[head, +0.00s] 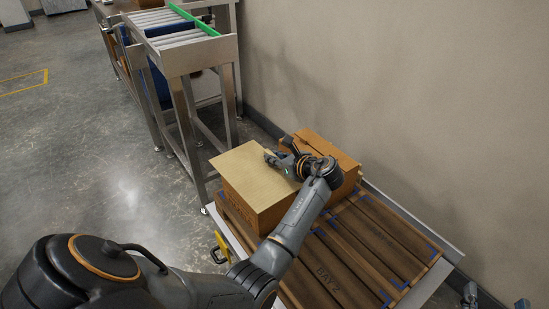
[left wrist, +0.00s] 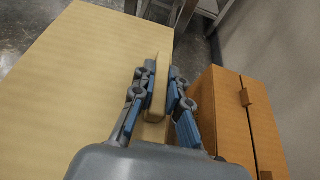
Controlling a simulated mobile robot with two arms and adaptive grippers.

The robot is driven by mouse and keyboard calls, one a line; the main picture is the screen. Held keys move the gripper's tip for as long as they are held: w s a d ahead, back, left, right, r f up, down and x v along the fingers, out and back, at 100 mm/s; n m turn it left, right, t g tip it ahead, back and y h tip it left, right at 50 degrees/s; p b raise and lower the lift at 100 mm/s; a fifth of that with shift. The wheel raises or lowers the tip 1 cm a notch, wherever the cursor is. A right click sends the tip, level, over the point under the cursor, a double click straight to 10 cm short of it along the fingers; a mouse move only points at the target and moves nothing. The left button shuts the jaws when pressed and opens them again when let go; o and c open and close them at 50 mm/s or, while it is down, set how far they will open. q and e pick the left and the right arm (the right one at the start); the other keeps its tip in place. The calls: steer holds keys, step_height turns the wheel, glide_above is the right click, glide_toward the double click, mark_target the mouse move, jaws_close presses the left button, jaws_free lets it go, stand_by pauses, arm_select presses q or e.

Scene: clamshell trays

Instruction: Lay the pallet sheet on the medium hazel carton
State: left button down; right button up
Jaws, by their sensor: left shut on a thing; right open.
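The pallet sheet (head: 243,170) is a thin, flat tan board over the top of a brown carton (head: 250,207) on the pallet. It looks level and roughly in line with the carton's edges; whether it touches all over I cannot tell. The sheet fills the left of the left wrist view (left wrist: 75,85). My left gripper (head: 276,160) is shut on the sheet's right side, with a tan strip between its blue-padded fingers (left wrist: 158,92). The carton's top is hidden. My right gripper (head: 496,301) is open and partly cut off at the bottom right of the head view.
A second brown carton (head: 345,159) stands right beside, also in the left wrist view (left wrist: 228,110). The slatted wooden pallet (head: 372,240) has bare room at the front and right, with blue corner marks. A roller conveyor (head: 185,40) stands behind left. The wall runs along the right.

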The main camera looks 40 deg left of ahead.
steer(key=shift+r, duration=0.3)
arm_select(q)
steer(key=c, duration=1.3)
jaws_free()
steer(key=shift+o, duration=0.2)
steer(key=v, duration=1.2)
steer(key=shift+f, duration=0.15)
steer(key=shift+d, duration=0.15)
arm_select(e)
steer(key=shift+d, duration=0.1)
